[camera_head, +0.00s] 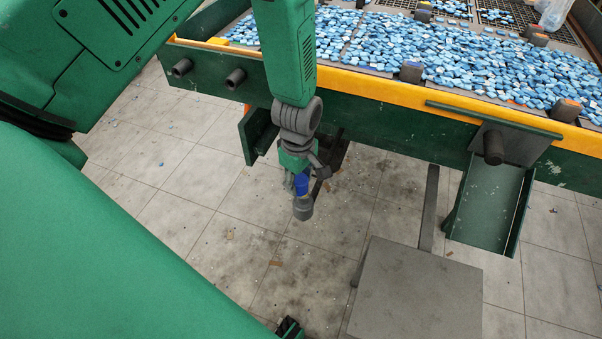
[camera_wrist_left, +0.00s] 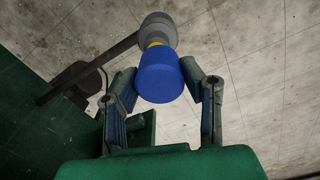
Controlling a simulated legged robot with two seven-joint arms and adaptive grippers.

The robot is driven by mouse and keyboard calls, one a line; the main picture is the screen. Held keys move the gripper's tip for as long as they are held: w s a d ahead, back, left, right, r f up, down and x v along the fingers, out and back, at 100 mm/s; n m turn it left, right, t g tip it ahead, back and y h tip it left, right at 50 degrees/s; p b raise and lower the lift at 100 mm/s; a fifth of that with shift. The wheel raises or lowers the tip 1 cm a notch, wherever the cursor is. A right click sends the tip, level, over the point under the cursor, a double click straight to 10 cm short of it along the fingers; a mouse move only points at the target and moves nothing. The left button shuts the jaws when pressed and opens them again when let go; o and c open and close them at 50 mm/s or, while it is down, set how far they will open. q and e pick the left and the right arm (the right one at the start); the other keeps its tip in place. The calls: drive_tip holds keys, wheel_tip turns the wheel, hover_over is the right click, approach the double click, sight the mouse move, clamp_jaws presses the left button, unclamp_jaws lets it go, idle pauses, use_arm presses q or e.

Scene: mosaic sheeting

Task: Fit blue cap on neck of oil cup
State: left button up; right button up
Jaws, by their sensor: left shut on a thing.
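My left gripper (camera_head: 300,178) hangs beside the machine's green side and is shut on the blue cap (camera_head: 301,186). In the left wrist view the blue cap (camera_wrist_left: 160,77) sits between the two fingertips (camera_wrist_left: 165,83). The grey oil cup (camera_head: 303,208) is just below the cap in the head view. In the wrist view the oil cup (camera_wrist_left: 157,28) is beyond the cap, at the end of a dark rod. A yellow band of neck (camera_wrist_left: 156,44) shows between cap and cup. The cap hides the rest of the neck, so I cannot tell whether they touch. My right gripper is not clearly seen.
A conveyor bed full of blue mosaic pieces (camera_head: 470,60) runs behind, edged by a yellow rail (camera_head: 390,88). A green chute (camera_head: 490,205) hangs at the right. A grey flat-topped box (camera_head: 418,290) stands at the lower right. The tiled floor (camera_head: 215,185) around is mostly open.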

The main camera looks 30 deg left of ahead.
use_arm(q)
drive_tip(key=shift+d, duration=0.45)
drive_tip(key=shift+a+f, duration=0.35)
drive_tip(key=shift+f, duration=0.15)
use_arm(e)
drive_tip(key=shift+f, duration=0.15)
use_arm(q)
drive_tip(key=shift+r, duration=0.1)
drive_tip(key=shift+d+r+p, duration=0.2)
drive_tip(key=shift+r+p, duration=0.1)
use_arm(e)
drive_tip(key=shift+d+r, duration=0.25)
drive_tip(key=shift+r, duration=0.25)
use_arm(q)
drive_tip(key=shift+a, duration=0.1)
use_arm(e)
drive_tip(key=shift+a, duration=0.15)
drive_tip(key=shift+r, duration=0.1)
